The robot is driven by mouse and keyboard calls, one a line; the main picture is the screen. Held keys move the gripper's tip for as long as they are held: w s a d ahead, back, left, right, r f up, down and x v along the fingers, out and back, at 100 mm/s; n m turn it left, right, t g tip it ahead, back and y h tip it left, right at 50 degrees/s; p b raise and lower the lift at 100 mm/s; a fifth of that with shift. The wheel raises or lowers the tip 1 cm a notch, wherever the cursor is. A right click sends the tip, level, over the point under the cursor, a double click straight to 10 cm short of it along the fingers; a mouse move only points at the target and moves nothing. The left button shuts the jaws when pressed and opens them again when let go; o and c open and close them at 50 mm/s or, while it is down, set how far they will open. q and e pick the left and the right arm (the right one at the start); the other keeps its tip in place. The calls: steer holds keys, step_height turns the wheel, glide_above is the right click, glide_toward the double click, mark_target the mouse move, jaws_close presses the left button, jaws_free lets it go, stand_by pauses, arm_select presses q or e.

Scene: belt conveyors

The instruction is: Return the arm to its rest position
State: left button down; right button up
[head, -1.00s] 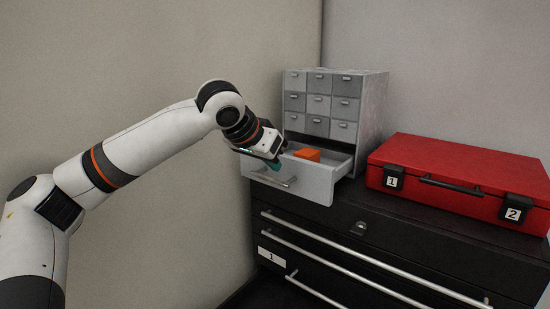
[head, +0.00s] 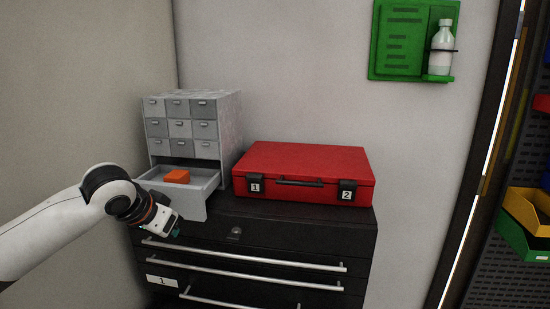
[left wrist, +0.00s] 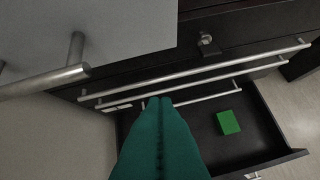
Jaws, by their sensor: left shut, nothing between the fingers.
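My left gripper (head: 174,230) is in front of the open grey drawer (head: 212,196), just below its front, at the left of the head view. In the left wrist view its teal fingers (left wrist: 160,108) are shut together with nothing between them. The arm reaches in from the left edge, apart from the drawer as far as I can tell. An orange block (head: 177,176) lies in the open grey drawer. My right gripper is not in view.
The small grey drawer cabinet (head: 232,125) and a closed red case (head: 305,160) stand on the black tool chest (head: 290,222). In the left wrist view, a lower chest drawer (left wrist: 268,112) is open with a green block (left wrist: 228,122) inside. A green wall holder (head: 395,45) carries a white bottle (head: 443,50).

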arm_select(q)
steer(key=s+d+f+m+g+h, duration=0.1)
steer(key=s+d+f, duration=0.55)
steer(key=f, duration=0.45)
steer(key=s+d+f+m+g+h, duration=0.1)
steer(key=s+d+f, duration=0.5)
steer(key=s+f, duration=0.3)
steer(key=s+a+f+n+g+y, duration=0.1)
steer(key=s+a+f+n, duration=0.1)
steer(key=s+a+f, duration=0.3)
steer(key=s+a+f+n+y, duration=0.1)
steer(key=s+f, duration=0.1)
steer(key=s, duration=0.5)
steer(key=s+a+f+n+g+y, duration=0.1)
steer(key=s+a+f+n, duration=0.1)
steer(key=s+a+f, duration=0.3)
step_height(320, 180, down, 34)
steer(key=s+d+f+g+b, duration=0.1)
steer(key=s+b, duration=0.2)
steer(key=b, duration=0.5)
steer(key=s+a+f+b, duration=0.1)
steer(key=s+f+b, duration=0.2)
steer(key=s+f, duration=0.5)
steer(key=s+a+f+g+b, duration=0.1)
steer(key=s+f+b, duration=0.2)
steer(key=s+f, duration=0.4)
step_height(320, 180, down, 5)
steer(key=shift+s+a+f+m+y, duration=0.2)
steer(key=shift+s+a+m+y, duration=0.05)
steer(key=shift+s+m+y, duration=0.15)
